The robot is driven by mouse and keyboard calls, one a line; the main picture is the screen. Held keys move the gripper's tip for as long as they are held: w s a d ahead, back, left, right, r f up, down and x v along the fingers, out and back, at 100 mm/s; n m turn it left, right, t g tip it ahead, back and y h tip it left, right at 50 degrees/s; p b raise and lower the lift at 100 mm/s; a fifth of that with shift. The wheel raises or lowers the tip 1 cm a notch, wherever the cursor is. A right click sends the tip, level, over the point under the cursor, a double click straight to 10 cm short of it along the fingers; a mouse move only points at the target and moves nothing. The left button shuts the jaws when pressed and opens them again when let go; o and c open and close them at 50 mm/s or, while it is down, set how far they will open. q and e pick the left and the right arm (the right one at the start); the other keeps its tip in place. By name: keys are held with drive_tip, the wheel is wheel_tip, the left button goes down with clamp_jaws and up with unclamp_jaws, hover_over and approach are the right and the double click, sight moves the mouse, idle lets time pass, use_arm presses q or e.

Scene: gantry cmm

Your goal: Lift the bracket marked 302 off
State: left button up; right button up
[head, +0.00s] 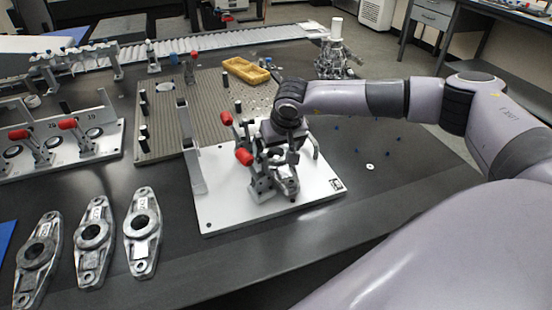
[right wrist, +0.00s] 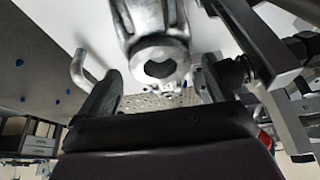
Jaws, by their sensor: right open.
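A grey metal bracket (head: 289,189) sits in the clamp fixture on the white plate (head: 225,205); my right gripper and the clamps hide most of it, and I cannot read its number. My right gripper (head: 284,148) is over this bracket, coming down from above. In the right wrist view the open fingers (right wrist: 160,78) stand on either side of the rounded end of the bracket (right wrist: 158,48), with gaps showing. Three like brackets lie on the dark table at left: one (head: 143,226), one (head: 93,236) and one (head: 40,255). Their marks are too small to read. My left gripper is not in view.
Red-handled toggle clamps (head: 243,156) stand close beside my right gripper. A second fixture (head: 70,150) with red handles is at left. A yellow tray (head: 246,70) lies on the ribbed plate behind. The dark table right of the white plate is mostly clear.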

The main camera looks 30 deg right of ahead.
drive_tip(key=shift+x, duration=1.3)
drive_tip(key=c, duration=1.2)
drive_tip(key=shift+r, duration=0.1)
drive_tip(key=shift+c, duration=0.8)
drive_tip(key=shift+r, duration=0.1)
